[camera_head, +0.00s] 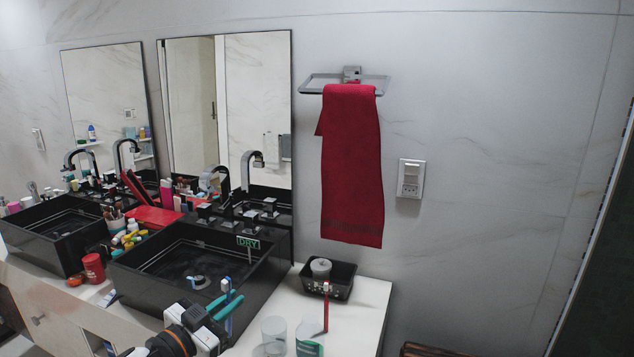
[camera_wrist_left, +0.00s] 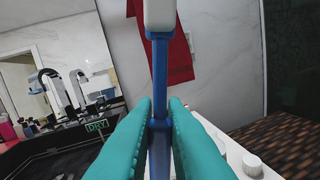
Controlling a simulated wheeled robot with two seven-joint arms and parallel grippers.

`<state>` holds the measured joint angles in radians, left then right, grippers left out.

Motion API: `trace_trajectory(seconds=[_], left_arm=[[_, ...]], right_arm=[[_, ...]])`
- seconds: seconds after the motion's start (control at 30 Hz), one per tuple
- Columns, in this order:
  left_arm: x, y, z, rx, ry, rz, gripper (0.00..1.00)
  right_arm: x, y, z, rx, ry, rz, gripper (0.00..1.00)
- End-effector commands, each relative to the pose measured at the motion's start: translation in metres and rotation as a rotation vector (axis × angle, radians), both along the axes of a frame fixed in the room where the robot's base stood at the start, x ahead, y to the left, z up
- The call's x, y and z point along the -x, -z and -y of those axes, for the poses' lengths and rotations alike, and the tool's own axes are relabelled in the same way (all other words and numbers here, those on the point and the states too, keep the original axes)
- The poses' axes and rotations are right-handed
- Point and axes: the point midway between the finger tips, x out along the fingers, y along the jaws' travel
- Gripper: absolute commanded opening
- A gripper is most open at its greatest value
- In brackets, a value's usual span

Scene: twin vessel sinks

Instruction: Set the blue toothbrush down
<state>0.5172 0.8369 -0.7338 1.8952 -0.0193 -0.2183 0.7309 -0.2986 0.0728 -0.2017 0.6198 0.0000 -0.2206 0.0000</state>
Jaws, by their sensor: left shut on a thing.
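The blue toothbrush (camera_head: 227,285) is held upright by my left gripper (camera_head: 225,306), in front of the right-hand black sink. In the left wrist view, the blue handle of the toothbrush (camera_wrist_left: 160,80) stands between the teal fingers of my left gripper (camera_wrist_left: 162,108), with its pale head at the top. The fingers are shut on the handle. My right gripper is in neither view.
The black sink (camera_head: 150,275) is at the left, beside a cluttered strip.

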Motion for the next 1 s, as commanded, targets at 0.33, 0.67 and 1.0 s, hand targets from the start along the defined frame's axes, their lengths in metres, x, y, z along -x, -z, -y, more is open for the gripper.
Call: trace_trajectory(seconds=[0.33, 0.67, 1.0], left_arm=[[0.04, 0.025, 0.041, 0.005, 0.031, -0.004, 0.0], [0.097, 0.045, 0.065, 0.008, -0.032, -0.007, 0.0], [0.169, 0.067, 0.03, 0.008, -0.314, -0.013, 0.0]], right_arm=[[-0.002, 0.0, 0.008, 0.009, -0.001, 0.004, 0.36], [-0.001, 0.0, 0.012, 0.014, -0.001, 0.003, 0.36], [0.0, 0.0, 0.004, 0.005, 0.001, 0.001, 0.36]])
